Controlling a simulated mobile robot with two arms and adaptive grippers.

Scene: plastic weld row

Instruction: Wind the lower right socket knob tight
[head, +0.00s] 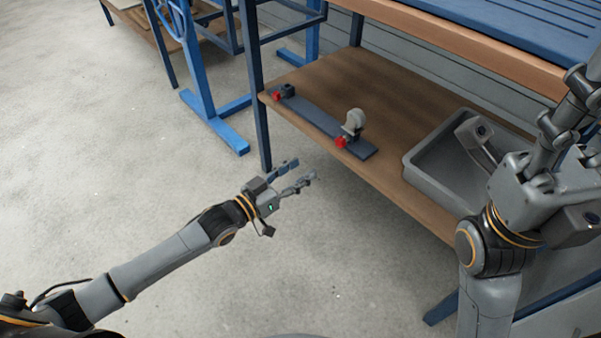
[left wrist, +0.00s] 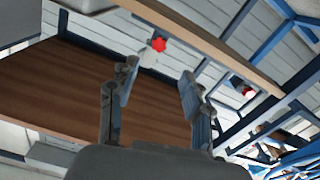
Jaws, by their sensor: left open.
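A dark flat bar (head: 318,118) lies on the brown lower shelf in the head view. A red knob (head: 341,142) sits near its right end, beside a grey rounded part. A second red knob (head: 277,96) is at its left end. My left gripper (head: 298,174) is open and empty, in front of the shelf edge and apart from the bar. In the left wrist view, its spread fingers (left wrist: 160,92) show a red knob (left wrist: 159,45) beyond the gap and another red part (left wrist: 249,93) to the right; I cannot tell which knobs these are. My right gripper's finger state is unclear (head: 475,140).
A grey open bin (head: 412,172) stands on the right of the shelf (head: 385,78), partly behind my right arm. Dark blue bench legs (head: 256,90) and a blue frame (head: 205,85) stand at the left. The floor in front is clear.

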